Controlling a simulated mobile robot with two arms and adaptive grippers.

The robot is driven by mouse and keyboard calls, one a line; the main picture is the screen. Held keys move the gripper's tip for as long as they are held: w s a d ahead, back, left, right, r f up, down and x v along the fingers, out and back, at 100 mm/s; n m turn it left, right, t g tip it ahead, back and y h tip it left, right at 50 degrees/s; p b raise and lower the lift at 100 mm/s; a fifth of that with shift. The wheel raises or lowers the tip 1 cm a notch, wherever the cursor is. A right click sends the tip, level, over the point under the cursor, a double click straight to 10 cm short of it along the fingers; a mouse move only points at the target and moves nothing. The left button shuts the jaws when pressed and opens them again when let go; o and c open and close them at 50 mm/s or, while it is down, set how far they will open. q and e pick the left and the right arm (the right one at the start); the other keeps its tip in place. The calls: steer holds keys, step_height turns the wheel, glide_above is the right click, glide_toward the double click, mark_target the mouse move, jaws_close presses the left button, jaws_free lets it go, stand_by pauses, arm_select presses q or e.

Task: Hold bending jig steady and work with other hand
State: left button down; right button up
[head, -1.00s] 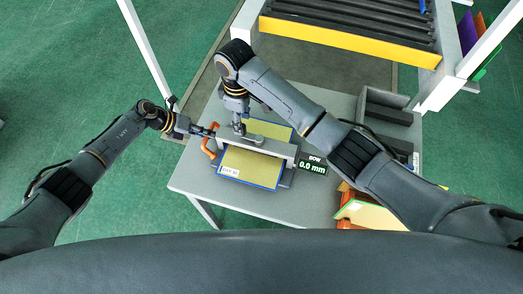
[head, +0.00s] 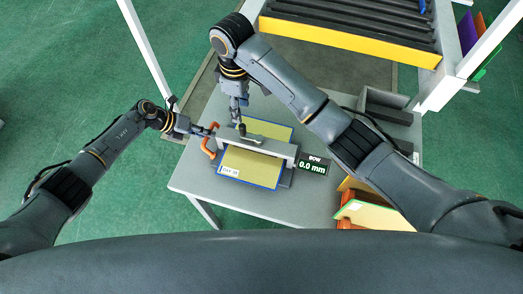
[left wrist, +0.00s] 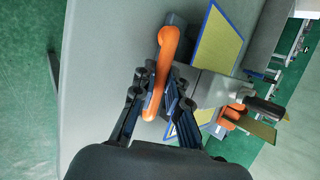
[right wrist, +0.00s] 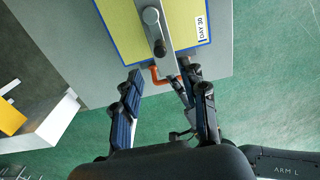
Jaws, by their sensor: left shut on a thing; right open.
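The bending jig, with a grey crossbar (head: 273,146), sits on the table over a yellow panel with blue edges (head: 250,167). A small screw with a crank knob stands on the bar; in the right wrist view the knob (right wrist: 159,47) is near the picture's top middle. My left gripper (head: 211,132) is shut on the jig's orange handle (head: 207,147), which also shows between its fingers in the left wrist view (left wrist: 164,50). My right gripper (head: 239,117) is open and empty, close to the screw; its fingers (right wrist: 161,76) are clear of the knob.
A display (head: 313,166) beside the jig reads BOW 0.0 mm. Grey bins (head: 388,108) stand at the table's back right, and coloured panels (head: 370,213) lean at the front right. A roller conveyor (head: 350,32) with a yellow edge is behind. The table's front left (head: 195,180) is clear.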

steer(key=shift+r, duration=2.55)
arm_select(q)
steer(key=c, duration=1.4)
jaws_free()
steer(key=shift+p+v, duration=0.75)
steer(key=shift+v, duration=0.45)
steer(key=p+v, duration=0.2)
steer(key=v, duration=0.3)
steer(key=shift+a+r+p, duration=0.2)
steer(key=shift+p, duration=0.15)
arm_select(e)
step_height(320, 180, up, 4)
steer(key=shift+r, duration=0.1)
arm_select(q)
steer(key=o, duration=0.6)
steer(key=shift+c, duration=0.2)
